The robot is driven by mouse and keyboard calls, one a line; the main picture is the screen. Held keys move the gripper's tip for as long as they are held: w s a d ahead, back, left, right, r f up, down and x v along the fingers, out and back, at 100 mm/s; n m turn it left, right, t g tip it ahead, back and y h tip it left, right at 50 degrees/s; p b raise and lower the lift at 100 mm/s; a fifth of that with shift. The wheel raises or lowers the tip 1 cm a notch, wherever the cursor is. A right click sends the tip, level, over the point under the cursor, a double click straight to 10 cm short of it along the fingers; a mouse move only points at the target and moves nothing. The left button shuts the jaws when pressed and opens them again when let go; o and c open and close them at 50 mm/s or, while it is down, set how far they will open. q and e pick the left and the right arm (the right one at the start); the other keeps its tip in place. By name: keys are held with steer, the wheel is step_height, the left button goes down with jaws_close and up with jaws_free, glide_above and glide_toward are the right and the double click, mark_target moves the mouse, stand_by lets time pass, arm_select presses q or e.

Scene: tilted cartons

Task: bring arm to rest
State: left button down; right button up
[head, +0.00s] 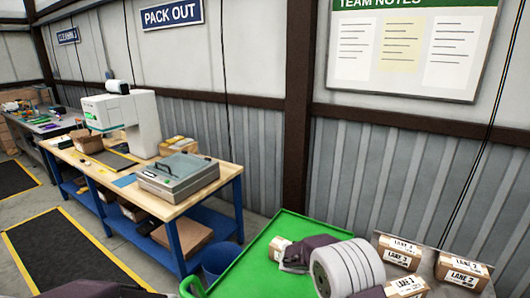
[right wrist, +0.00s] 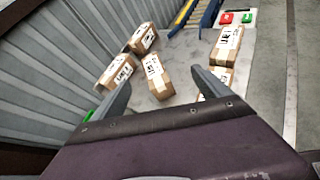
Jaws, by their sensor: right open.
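My right gripper (right wrist: 160,84) shows in the right wrist view with its two grey fingers spread apart and nothing between them. Several brown cartons with white labels lie beyond it, among them one carton (right wrist: 157,72) seen between the fingers and another (right wrist: 228,45) to the right. My right arm (head: 345,265) crosses the lower right of the head view; its gripper cannot be made out there. Lane-labelled cartons (head: 400,252) stand on a grey surface beside it. Part of my purple left arm (head: 75,286) shows at the bottom left; its gripper is out of view.
A green tray-like surface (head: 245,268) holds a small carton (head: 279,249), partly behind my arm. A wooden workbench (head: 140,192) with a grey device (head: 178,175) stands to the left. A blue bin (head: 220,258) is between them. Corrugated wall (head: 400,165) closes the back.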

steer(key=s+f+m+g+y+b, duration=0.35)
steer(key=s+m+y+b, duration=0.2)
steer(key=s, duration=0.75)
steer(key=s+a+f+m+t+y, duration=0.3)
steer(key=s+a+f+m+y, duration=0.4)
steer(key=a+m, duration=0.4)
steer(key=shift+a+f+m, duration=0.25)
steer(key=shift+f+m, duration=0.05)
steer(key=shift+m, duration=0.45)
